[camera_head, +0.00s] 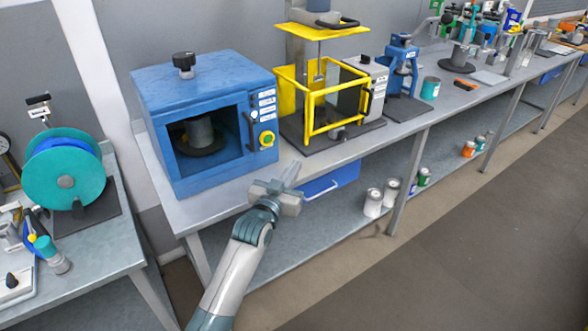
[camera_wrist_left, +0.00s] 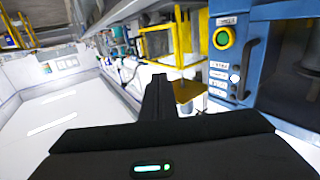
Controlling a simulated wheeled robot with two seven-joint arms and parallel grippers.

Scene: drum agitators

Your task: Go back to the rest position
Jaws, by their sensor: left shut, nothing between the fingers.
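My left gripper (camera_head: 290,178) is shut and empty in the head view, at the front edge of the bench, just right of and in front of the blue box machine. In the left wrist view its closed dark fingers (camera_wrist_left: 158,95) point away with nothing between them. The blue box machine (camera_head: 208,82) has an open front with a dark round part inside, a black knob on top and a yellow-green button. It also shows at the right of the left wrist view (camera_wrist_left: 238,75). My right gripper is not in view.
The long grey bench (camera_head: 460,105) carries a yellow-framed machine (camera_head: 340,98), a blue press (camera_head: 401,68) and a teal can (camera_head: 430,88). A teal reel (camera_head: 62,180) stands on the left bench. White cans (camera_head: 373,203) are on the lower shelf. The floor (camera_head: 470,240) at right is clear.

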